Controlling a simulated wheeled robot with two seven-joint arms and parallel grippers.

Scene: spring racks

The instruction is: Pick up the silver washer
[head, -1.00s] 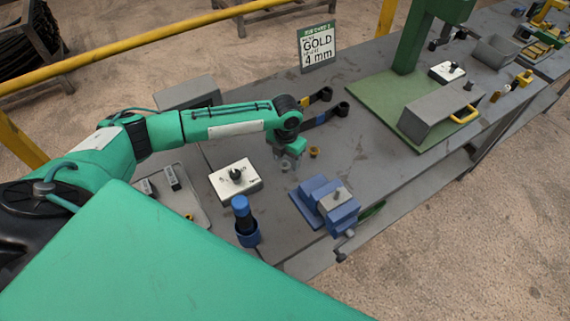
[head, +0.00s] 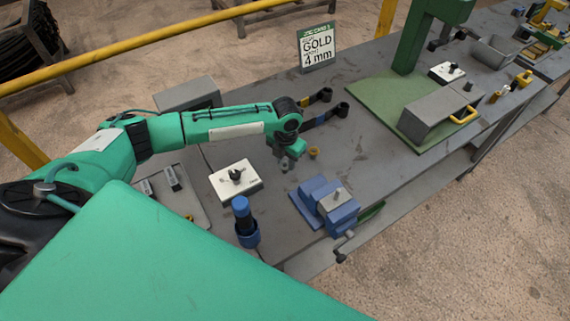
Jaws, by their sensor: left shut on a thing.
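My left gripper (head: 286,162) points down just above the grey bench top, between the white box with a black knob and a small gold piece. It is shut on a small grey thing at its fingertips, which I take to be the silver washer (head: 284,168). The washer is tiny and mostly hidden by the fingers. I cannot tell whether it still touches the bench. My right gripper is not in view.
The small gold piece (head: 314,153) sits just right of my left gripper. A white knob box (head: 236,181), blue vise (head: 327,205) and blue-capped bottle (head: 246,222) stand nearby. A sign (head: 317,47) reads GOLD 4 mm.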

